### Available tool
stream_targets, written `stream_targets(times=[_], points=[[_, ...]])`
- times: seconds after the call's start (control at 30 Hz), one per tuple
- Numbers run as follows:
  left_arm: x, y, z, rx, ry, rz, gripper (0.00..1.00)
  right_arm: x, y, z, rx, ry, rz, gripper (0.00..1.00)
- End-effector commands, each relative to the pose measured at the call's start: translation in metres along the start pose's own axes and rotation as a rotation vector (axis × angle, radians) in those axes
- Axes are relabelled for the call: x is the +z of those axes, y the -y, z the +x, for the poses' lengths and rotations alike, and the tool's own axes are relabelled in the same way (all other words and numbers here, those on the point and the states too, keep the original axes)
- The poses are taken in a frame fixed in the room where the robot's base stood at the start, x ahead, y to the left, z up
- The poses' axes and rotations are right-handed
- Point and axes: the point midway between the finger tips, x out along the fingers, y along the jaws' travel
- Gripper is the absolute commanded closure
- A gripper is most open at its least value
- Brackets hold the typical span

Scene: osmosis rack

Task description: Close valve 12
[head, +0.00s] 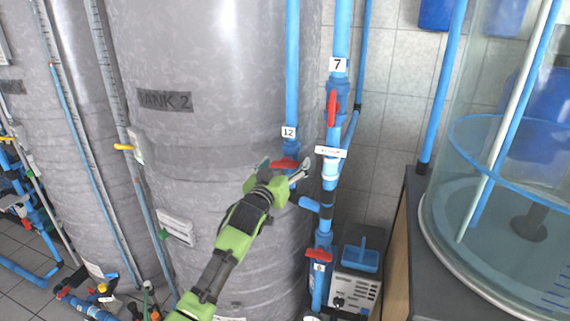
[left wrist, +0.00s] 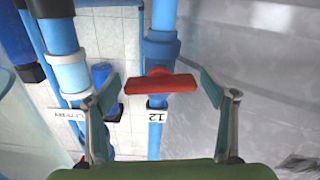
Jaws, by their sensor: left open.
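Valve 12 has a red handle (head: 284,164) on a blue vertical pipe, below a white label "12" (head: 289,132). In the left wrist view my left gripper (left wrist: 158,100) is open, with one finger on each side of the handle and visible gaps to both. My right gripper is not in view.
A parallel blue pipe just right carries valve 7 (head: 332,108) and a lower red-handled valve (head: 318,254). The grey tank labelled "TANK 2" (head: 215,100) stands close behind. A clear cylindrical tank (head: 440,230) stands on a dark counter (head: 408,250) at right.

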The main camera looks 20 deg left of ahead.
Motion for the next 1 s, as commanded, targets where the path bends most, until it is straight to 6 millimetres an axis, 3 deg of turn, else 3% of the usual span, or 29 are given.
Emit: stream_targets(times=[0.07,0.2,0.37,0.6,0.87,0.9,0.93,1.0], points=[[0.0,0.0,-0.0001,0.0,0.0,0.0,0.26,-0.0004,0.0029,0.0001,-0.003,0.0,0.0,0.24],[0.0001,0.0001,-0.0002,0.0,0.0,0.0,0.62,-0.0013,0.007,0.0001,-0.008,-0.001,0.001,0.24],[-0.0002,0.0001,-0.0002,0.0,0.001,0.009,0.62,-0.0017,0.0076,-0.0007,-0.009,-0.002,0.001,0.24],[-0.0008,0.0002,-0.0001,-0.001,0.0,0.151,0.62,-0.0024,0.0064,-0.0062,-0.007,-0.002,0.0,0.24],[-0.0002,0.0003,-0.0001,-0.001,0.0,0.159,0.62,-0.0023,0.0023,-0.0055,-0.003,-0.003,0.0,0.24],[-0.0002,0.0003,-0.0001,-0.001,0.0,0.159,0.31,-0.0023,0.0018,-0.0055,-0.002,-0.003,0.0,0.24],[-0.0002,0.0003,-0.0001,-0.001,0.0,0.159,0.24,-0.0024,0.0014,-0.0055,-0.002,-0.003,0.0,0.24],[-0.0002,0.0003,-0.0001,-0.001,0.0,0.158,0.24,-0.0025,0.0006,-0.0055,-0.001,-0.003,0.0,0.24]])
